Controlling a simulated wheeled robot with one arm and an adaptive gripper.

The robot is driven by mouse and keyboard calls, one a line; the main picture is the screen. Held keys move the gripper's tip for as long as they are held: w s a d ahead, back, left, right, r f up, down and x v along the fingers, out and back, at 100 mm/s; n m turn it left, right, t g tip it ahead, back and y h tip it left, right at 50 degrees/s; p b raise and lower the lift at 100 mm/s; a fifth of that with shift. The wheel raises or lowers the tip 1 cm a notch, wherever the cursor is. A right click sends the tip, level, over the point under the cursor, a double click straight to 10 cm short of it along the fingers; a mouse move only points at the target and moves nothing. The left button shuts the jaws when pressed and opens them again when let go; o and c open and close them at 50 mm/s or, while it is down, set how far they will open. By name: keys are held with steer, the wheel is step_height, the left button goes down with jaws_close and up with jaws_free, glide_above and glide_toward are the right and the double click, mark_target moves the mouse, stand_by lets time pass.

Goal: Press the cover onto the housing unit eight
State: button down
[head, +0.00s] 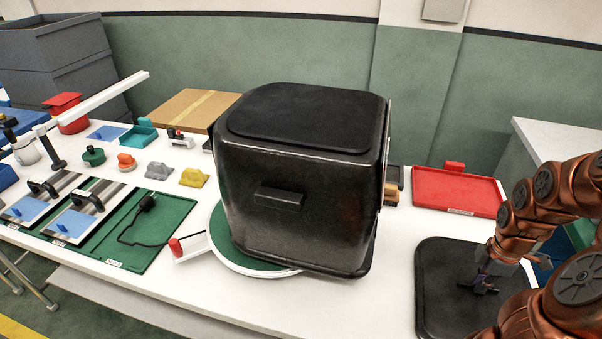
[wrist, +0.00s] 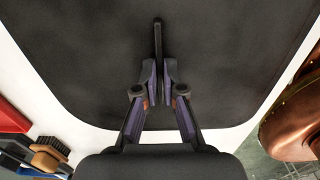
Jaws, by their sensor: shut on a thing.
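The housing unit (head: 300,170) is a large black box with rounded edges, standing upright on a round green turntable (head: 222,238). A small black handle-like block (head: 278,197) sits on its front face. The cover (head: 440,265) is a flat black panel with rounded corners, lying at the right of the white table. It fills much of the wrist view (wrist: 80,60). My gripper (head: 484,289) is over the cover, right of the housing. In the wrist view my gripper (wrist: 159,78) is shut on the thin upright handle (wrist: 158,38) of the cover. Whether the cover touches the table is unclear.
A red tray (head: 455,192) lies behind the cover. A brush-like item (wrist: 50,150) shows in the wrist view. A red-ended crank (head: 178,247) sticks out left of the turntable. A green tray (head: 165,230) and several small parts lie on the left. White table (head: 385,310) is clear between housing and cover.

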steer(key=shift+r, duration=0.1)
steer(key=shift+r+p, duration=0.85)
steer(key=shift+r, duration=1.55)
